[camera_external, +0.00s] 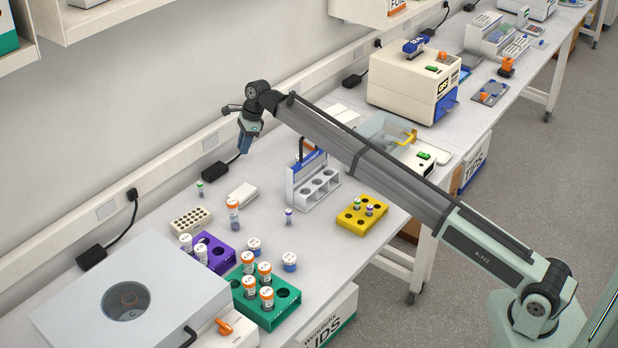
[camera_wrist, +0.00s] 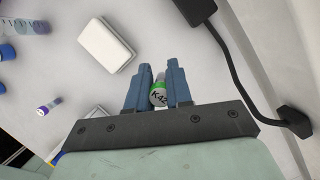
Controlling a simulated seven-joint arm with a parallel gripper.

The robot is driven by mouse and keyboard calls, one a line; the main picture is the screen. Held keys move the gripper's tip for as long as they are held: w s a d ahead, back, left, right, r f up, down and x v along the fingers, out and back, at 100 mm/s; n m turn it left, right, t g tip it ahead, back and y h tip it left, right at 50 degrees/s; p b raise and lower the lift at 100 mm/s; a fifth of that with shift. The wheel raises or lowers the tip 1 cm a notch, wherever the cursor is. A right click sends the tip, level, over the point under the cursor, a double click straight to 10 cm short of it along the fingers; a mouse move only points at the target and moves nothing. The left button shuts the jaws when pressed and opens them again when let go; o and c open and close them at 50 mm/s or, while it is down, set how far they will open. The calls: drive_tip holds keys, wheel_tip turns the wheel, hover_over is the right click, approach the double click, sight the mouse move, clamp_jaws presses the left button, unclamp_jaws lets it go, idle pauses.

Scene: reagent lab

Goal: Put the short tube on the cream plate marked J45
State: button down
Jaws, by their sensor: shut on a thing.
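My gripper (camera_external: 246,143) is above the bench near the wall. In the wrist view, its blue fingers (camera_wrist: 157,92) are shut on a tube with a green cap marked K42 (camera_wrist: 158,97). Its body is hidden below the cap, and the external view does not show it clearly. A cream plate with rows of holes (camera_external: 190,220) lies on the bench at the left; no J45 mark is readable. Another small green-capped tube (camera_external: 200,189) stands near the wall, and a small purple-capped tube (camera_external: 288,216) stands mid-bench, also in the wrist view (camera_wrist: 48,107).
A white box (camera_external: 242,194) lies below my gripper. Orange-capped tubes stand around the purple rack (camera_external: 222,262) and green rack (camera_external: 285,308). A white rack (camera_external: 302,203) and a yellow rack (camera_external: 350,222) are to the right. A black adapter (camera_external: 214,171) with a cable is by the wall.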

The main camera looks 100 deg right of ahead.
drive_tip(key=w+a+r+n, duration=0.1)
drive_tip(key=w+a, duration=0.8)
drive_tip(key=a, duration=0.3)
drive_tip(key=w+a+r+n, duration=0.2)
drive_tip(key=w+a, duration=0.8)
drive_tip(key=a, duration=0.2)
drive_tip(key=m, duration=0.2)
approach(185, 220)
drive_tip(key=shift+y, duration=0.3)
drive_tip(key=shift+x, duration=2.75)
drive_tip(key=shift+d+f, duration=0.15)
drive_tip(key=shift+d, duration=0.05)
drive_tip(key=c, duration=1)
unclamp_jaws()
drive_tip(key=shift+c, duration=0.2)
drive_tip(key=v, duration=1.2)
drive_tip(key=shift+o, duration=0.3)
